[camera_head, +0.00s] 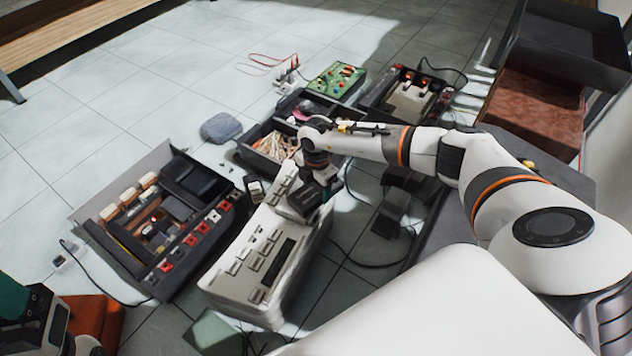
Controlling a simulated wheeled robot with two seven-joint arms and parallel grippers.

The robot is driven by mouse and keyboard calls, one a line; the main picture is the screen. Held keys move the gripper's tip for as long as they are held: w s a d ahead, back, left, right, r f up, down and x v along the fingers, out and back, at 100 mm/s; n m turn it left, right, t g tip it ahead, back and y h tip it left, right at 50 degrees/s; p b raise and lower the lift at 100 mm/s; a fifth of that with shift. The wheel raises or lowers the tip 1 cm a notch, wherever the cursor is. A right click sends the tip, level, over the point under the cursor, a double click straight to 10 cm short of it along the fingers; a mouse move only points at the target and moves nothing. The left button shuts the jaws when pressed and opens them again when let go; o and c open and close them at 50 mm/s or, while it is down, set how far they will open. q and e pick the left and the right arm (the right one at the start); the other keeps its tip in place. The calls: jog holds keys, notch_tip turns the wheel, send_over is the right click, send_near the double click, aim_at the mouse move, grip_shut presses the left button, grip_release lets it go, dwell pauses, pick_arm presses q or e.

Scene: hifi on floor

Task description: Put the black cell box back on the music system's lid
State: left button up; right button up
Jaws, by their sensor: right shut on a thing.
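The music system (262,262) is a long pale grey-white unit with rows of buttons. It lies on the floor in the middle of the view. My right gripper (316,190) points down over its far right part, shut on a dark block that looks like the black cell box (303,200). The box is at the unit's upper surface; whether it touches the lid is hard to tell, and the gripper partly hides it. My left gripper (38,320) is at the bottom left corner, away from the music system, partly cut off, with its fingers unclear.
An opened dark unit with parts (160,215) lies left of the music system. Open dark trays with wires (268,145), a green circuit board (336,80) and another device (408,95) lie behind. A grey stone-like lump (221,128) sits on the tiles. Black cables cross the floor at right.

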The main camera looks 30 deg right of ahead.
jog(key=shift+f, duration=0.15)
jog(key=shift+f, duration=0.15)
jog(key=o, duration=1.2)
